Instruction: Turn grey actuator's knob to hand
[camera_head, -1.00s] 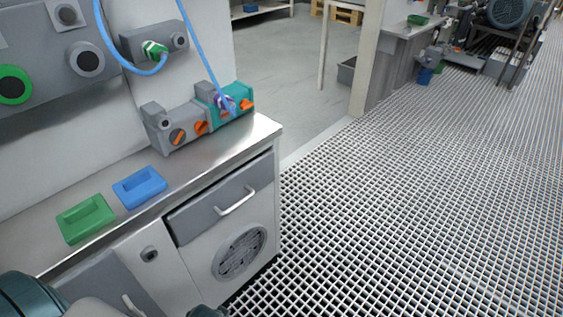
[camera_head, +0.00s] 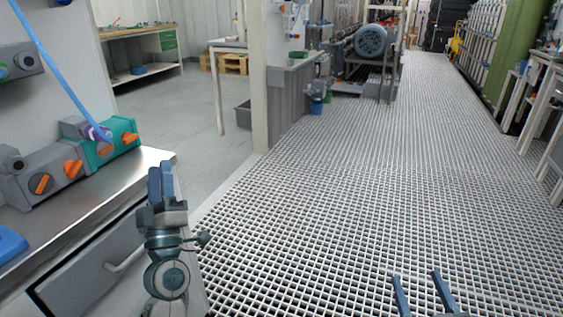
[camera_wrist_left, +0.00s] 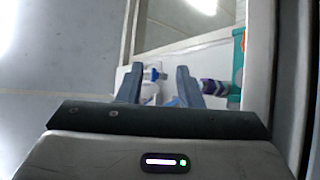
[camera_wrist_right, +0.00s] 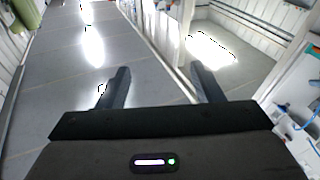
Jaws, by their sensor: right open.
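The grey actuator (camera_head: 22,191) stands on the steel bench top at the left of the head view. Its front carries two orange knobs, a left one (camera_head: 40,184) and a right one (camera_head: 73,169). Both bars look slanted, and their markings are too small to read. A teal actuator (camera_head: 126,128) with orange knobs adjoins it on the right. My left gripper (camera_head: 161,180) points up in front of the bench's right end, apart from both actuators. In the left wrist view its fingers (camera_wrist_left: 158,88) are apart and empty. My right gripper (camera_head: 422,290) is open and empty over the floor grating.
A blue hose (camera_head: 50,60) hangs down to a purple collar by the teal actuator. A blue tray (camera_head: 10,243) lies on the bench (camera_head: 110,195) at the left edge. A pillar (camera_head: 258,90) stands beyond the bench. The grating floor (camera_head: 330,200) to the right is clear.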

